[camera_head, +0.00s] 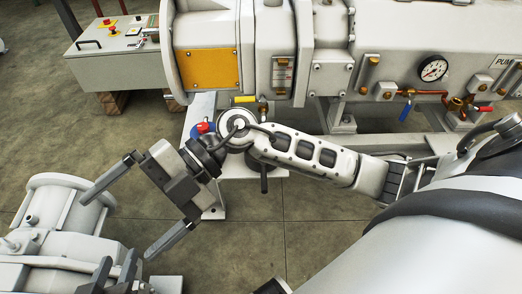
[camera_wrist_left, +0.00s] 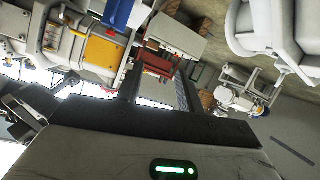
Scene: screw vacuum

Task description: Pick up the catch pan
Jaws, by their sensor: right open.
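I cannot pick out the catch pan for certain in either view. My right gripper (camera_head: 116,228) is open and empty, its two fingers wide apart above the floor, beside the grey flanged machine at lower left. My left gripper (camera_head: 118,262) shows only in part at the bottom left edge of the head view, as two dark fingers. In the left wrist view its fingers (camera_wrist_left: 157,88) stand apart with a gap between them. A red-brown thing (camera_wrist_left: 157,65) shows beyond or between these fingers; I cannot tell if they touch it.
A large pale vacuum machine with an orange panel (camera_head: 208,69) spans the back. A gauge (camera_head: 432,68) and valves are at right. A control box (camera_head: 118,58) stands back left. A grey flanged machine (camera_head: 62,210) is at lower left. Bare concrete floor (camera_head: 245,235) lies below my right forearm.

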